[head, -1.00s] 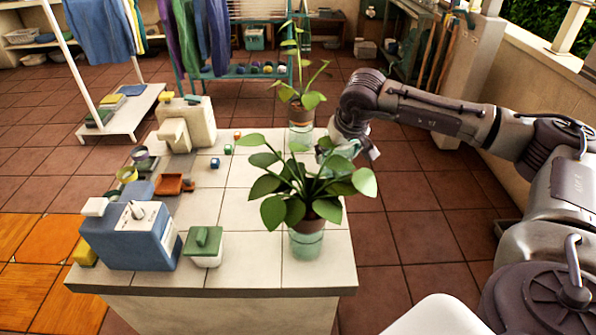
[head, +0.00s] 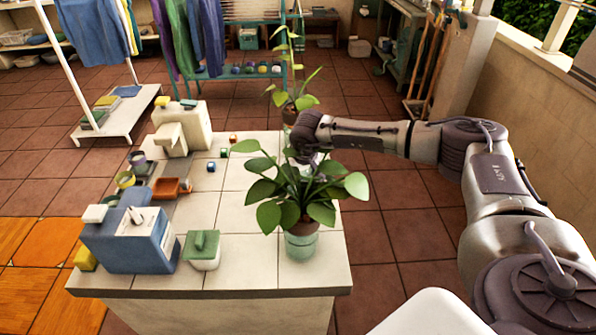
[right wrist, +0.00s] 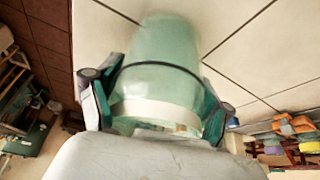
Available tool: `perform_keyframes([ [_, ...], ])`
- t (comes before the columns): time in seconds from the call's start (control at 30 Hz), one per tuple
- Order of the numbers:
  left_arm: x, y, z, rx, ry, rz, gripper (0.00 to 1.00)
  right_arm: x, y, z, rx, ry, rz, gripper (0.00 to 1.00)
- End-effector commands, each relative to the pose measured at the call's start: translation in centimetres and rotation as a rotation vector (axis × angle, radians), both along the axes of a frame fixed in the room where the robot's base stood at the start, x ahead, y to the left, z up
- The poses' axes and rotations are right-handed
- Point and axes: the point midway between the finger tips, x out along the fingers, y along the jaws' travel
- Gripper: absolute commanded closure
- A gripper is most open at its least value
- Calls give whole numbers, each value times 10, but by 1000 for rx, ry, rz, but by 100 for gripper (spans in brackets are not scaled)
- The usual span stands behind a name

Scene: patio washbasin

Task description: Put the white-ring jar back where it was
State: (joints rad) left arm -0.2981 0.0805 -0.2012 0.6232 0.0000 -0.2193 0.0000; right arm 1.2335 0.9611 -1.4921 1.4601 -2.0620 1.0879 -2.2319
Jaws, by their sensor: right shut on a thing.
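The white-ring jar (right wrist: 168,48) is pale green, see-through glass, with a white band and a thin dark line around it in the right wrist view. My right gripper (right wrist: 158,92) is shut on it, with a finger on each side. White tabletop tiles lie beyond the jar; I cannot tell whether it touches them. In the head view my right gripper (head: 308,152) reaches over the back right of the white tiled counter (head: 238,205), behind the front plant. The leaves mostly hide the jar and fingers there. My left gripper is not in view.
The front potted plant (head: 290,195) sits in a green glass jar (head: 302,243) at the counter's right edge. Another plant (head: 292,103) stands behind my gripper. A blue box (head: 130,240), a green-lidded pot (head: 202,250) and small blocks stand left. The counter's middle is clear.

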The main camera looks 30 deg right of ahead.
Motion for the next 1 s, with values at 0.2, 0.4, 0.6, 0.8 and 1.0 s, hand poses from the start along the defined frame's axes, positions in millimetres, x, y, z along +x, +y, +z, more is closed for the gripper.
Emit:
perform_keyframes([
  [0.2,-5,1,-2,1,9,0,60,1,0,0,1,-2,-1,81],
  [0.4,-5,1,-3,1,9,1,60,0,0,-2,0,0,0,0],
  [0.6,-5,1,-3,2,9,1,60,0,0,-2,0,0,0,0],
  [0.8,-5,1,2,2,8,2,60,0,0,3,0,-1,0,0],
  [1.0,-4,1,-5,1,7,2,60,-11,3,28,1,-4,1,0],
])
